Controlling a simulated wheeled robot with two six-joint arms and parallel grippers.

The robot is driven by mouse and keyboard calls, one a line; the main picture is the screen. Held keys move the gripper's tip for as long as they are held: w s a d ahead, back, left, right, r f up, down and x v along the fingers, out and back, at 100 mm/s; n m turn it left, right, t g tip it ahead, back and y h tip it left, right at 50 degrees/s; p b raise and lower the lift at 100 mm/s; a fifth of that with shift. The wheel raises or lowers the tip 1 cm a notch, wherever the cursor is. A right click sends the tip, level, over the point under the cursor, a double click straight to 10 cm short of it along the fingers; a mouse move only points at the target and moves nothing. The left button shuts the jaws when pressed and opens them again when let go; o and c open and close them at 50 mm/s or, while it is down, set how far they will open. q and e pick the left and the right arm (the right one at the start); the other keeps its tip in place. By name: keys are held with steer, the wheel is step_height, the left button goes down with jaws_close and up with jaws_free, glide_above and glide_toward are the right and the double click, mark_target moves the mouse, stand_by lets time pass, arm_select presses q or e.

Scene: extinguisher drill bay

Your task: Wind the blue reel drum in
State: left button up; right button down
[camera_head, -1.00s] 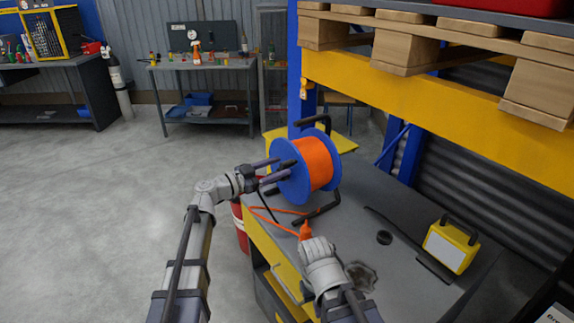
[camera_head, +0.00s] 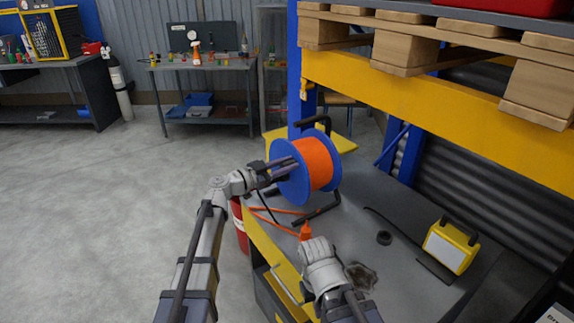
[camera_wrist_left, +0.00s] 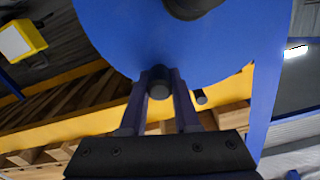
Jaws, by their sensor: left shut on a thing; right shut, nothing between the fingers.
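The blue reel drum (camera_head: 297,190), wound with orange cable (camera_head: 319,163), stands on its black frame (camera_head: 318,210) on the grey bench. My left gripper (camera_head: 292,166) is at the near blue flange. In the left wrist view the gripper (camera_wrist_left: 159,84) is shut on the dark, round crank handle (camera_wrist_left: 160,90), with the blue flange (camera_wrist_left: 200,40) filling the top. My right gripper (camera_head: 311,243) is low at the bench's front edge, shut and empty, just below an orange plug (camera_head: 306,230). Its fingertips are hard to make out.
The bench (camera_head: 390,205) also holds a yellow work lamp (camera_head: 451,246), a small black ring (camera_head: 384,238) and a dark stain. A yellow rack beam (camera_head: 420,85) with wooden pallets overhangs the back right. A red cylinder (camera_head: 240,225) stands left of the bench. The floor at left is clear.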

arm_select(q)
jaws_close()
stand_by(0.9)
